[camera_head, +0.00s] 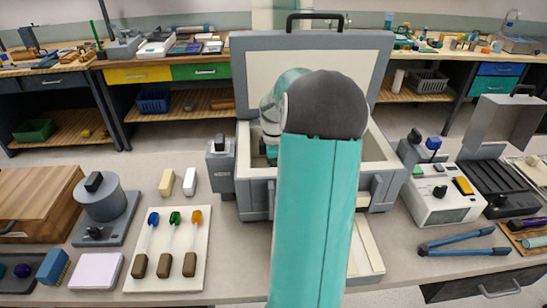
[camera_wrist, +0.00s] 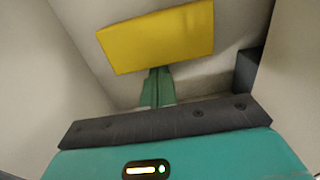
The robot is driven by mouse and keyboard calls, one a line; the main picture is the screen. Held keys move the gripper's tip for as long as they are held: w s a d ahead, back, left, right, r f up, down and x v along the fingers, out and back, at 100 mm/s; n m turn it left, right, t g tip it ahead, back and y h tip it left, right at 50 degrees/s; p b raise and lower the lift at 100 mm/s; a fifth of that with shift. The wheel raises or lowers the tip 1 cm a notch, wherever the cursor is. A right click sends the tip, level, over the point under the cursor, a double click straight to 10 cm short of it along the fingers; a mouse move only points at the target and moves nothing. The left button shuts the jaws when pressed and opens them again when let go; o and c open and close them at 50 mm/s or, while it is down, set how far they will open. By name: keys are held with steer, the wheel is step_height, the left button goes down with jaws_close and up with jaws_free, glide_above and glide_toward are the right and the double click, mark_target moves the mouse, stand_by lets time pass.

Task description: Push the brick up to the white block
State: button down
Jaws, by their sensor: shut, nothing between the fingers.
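A yellow brick (camera_wrist: 157,36) lies on the pale floor of a light-walled chamber in the wrist view, slightly tilted in the picture. My gripper (camera_wrist: 158,76) has its green fingers closed together, with nothing between them. Their tips are at the middle of the brick's near long edge; I cannot tell whether they touch. In the head view my arm reaches into the open grey case (camera_head: 255,205), and hides the gripper and the brick. A small white block (camera_head: 190,181) stands on the table left of the case, beside a cream block (camera_head: 167,182). No white block stands out inside the chamber.
Pale chamber walls rise close on both sides, and a dark grey part (camera_wrist: 248,70) is at the right. The case's raised lid (camera_head: 255,85) stands behind my arm. A tray (camera_head: 140,282) with several brushes lies left; a white device (camera_head: 440,200) stands right.

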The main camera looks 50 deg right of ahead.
steer(key=shift+f, duration=0.15)
steer(key=shift+a, duration=0.1)
steer(key=s+d, duration=0.2)
steer(key=s, duration=0.1)
steer(key=s+d, duration=0.3)
steer(key=shift+d, duration=0.1)
steer(key=shift+w, duration=0.1)
